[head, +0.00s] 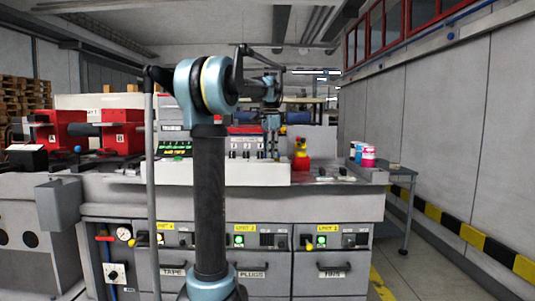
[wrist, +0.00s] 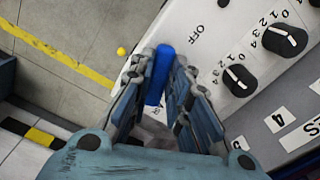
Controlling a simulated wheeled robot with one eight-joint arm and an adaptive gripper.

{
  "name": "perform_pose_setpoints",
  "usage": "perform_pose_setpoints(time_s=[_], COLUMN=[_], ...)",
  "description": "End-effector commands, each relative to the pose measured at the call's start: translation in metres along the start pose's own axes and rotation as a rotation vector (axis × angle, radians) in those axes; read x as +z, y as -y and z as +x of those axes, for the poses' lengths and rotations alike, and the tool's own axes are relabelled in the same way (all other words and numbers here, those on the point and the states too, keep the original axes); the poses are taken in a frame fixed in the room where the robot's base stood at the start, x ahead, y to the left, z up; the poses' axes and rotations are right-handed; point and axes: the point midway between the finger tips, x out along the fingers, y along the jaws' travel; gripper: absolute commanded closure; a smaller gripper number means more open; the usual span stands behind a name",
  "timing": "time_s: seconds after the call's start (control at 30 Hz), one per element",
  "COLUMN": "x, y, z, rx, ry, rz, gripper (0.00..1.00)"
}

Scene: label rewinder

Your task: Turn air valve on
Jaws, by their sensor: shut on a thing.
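The handle's base and part of another label are hidden by the fingers. In the head view my gripper (head: 272,125) is small, above the back of the machine's console, and the handle cannot be made out there.
Two black rotary knobs, one (wrist: 239,80) nearer the gripper and one (wrist: 286,39) farther right, sit on the panel. Paint-like cans (head: 368,154) stand at right. The floor aisle (head: 420,262) on the right is clear.

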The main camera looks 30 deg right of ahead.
Motion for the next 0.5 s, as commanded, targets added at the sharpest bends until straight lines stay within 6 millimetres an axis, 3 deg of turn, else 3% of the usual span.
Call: perform_pose_setpoints(time_s=[0.5], x=[-0.004], y=[-0.009], z=[0.000], rx=[-0.008], ry=[-0.004], rz=[-0.456], gripper=[1.00])
